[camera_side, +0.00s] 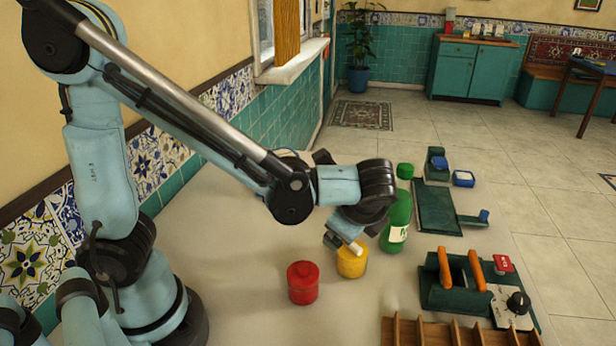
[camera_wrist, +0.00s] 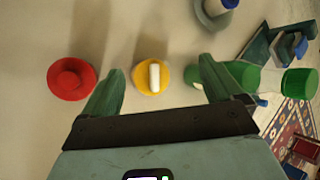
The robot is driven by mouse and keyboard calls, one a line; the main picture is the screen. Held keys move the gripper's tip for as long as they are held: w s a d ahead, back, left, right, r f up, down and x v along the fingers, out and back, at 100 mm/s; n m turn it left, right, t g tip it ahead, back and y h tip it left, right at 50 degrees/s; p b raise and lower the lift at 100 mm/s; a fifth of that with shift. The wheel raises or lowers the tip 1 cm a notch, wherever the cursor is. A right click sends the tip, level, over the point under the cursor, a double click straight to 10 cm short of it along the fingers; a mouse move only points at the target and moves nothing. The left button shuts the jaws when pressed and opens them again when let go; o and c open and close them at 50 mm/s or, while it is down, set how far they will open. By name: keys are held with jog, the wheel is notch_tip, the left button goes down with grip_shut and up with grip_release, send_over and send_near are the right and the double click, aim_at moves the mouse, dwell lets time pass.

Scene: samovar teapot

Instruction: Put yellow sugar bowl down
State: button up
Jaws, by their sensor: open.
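The yellow sugar bowl (camera_side: 352,264) stands on the pale counter, between a red bowl and a green bottle. In the wrist view the yellow bowl (camera_wrist: 144,85) shows from above with a white bar-like piece over its top. My gripper (camera_side: 345,241) is just above the yellow bowl in the side view and partly hides its top. In the wrist view my gripper (camera_wrist: 161,68) is open, with one finger on each side of the bowl and visible gaps between. Whether the fingers reach down to the bowl's height is hard to tell.
The red lidded bowl (camera_side: 303,284) stands close on the left. The green bottle (camera_side: 397,222) stands close behind on the right. A green stand with orange handles (camera_side: 462,272) and a wooden slotted rack (camera_side: 455,333) are at the right front. The counter left of the red bowl is clear.

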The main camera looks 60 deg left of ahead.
jog(key=s+a+r+n+t+h, duration=0.3)
jog(key=s+a+r+n+h, duration=0.1)
jog(key=n, duration=1)
jog(key=shift+s+a+n+h, duration=0.3)
jog(key=shift+s+a+h, duration=0.3)
jog(key=shift+h, duration=0.6)
